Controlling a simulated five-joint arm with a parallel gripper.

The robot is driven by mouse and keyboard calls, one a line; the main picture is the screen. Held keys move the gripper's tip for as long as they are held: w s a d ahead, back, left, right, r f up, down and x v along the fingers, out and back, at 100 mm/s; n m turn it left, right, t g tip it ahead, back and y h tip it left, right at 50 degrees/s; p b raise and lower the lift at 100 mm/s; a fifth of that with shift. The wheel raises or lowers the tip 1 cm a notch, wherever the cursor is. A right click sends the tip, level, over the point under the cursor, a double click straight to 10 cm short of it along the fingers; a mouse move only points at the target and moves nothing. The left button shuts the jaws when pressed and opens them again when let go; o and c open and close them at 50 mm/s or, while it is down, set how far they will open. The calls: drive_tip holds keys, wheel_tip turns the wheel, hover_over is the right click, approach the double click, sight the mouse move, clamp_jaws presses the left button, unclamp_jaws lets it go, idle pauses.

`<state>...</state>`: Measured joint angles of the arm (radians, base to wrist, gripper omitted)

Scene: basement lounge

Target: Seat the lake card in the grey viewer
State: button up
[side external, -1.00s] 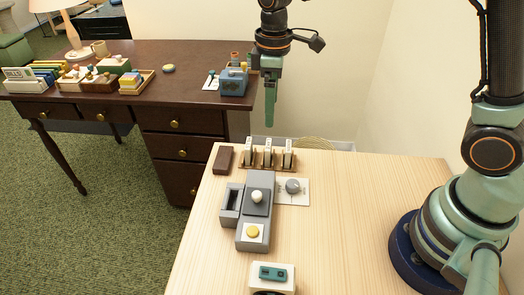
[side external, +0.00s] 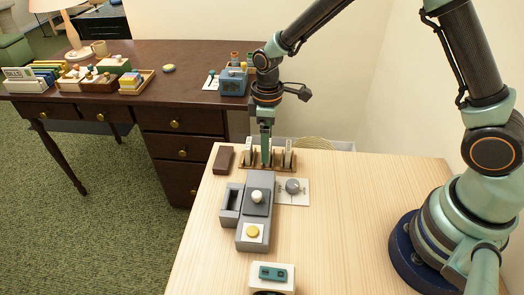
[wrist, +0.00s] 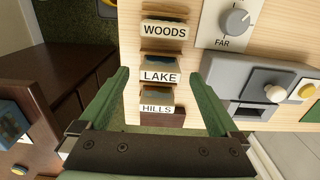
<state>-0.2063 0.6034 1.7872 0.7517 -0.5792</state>
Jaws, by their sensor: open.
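The LAKE card (wrist: 160,77) stands upright in the middle of a row of three labelled cards in the wrist view, between WOODS (wrist: 165,30) and HILLS (wrist: 157,108). The cards stand in a wooden rack (side external: 243,168) at the table's far end. My gripper (side external: 266,162) points down at the middle card and mostly hides it in the side view. In the wrist view my gripper (wrist: 160,72) is open, with one green finger on each side of the LAKE card; contact cannot be told. The grey viewer (side external: 242,240) stands nearer the side camera; it also shows in the wrist view (wrist: 250,78).
The viewer carries a pale knob (side external: 257,197) and a yellow button (side external: 252,231). A dial plate (side external: 300,200) lies on its right. A dark brown block (side external: 223,160) sits left of the rack. A teal object (side external: 273,273) rests on a stand near the front.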

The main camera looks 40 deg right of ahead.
drive_tip(key=shift+f, duration=0.5)
drive_tip(key=c, duration=1.4)
drive_tip(key=shift+r, duration=0.2)
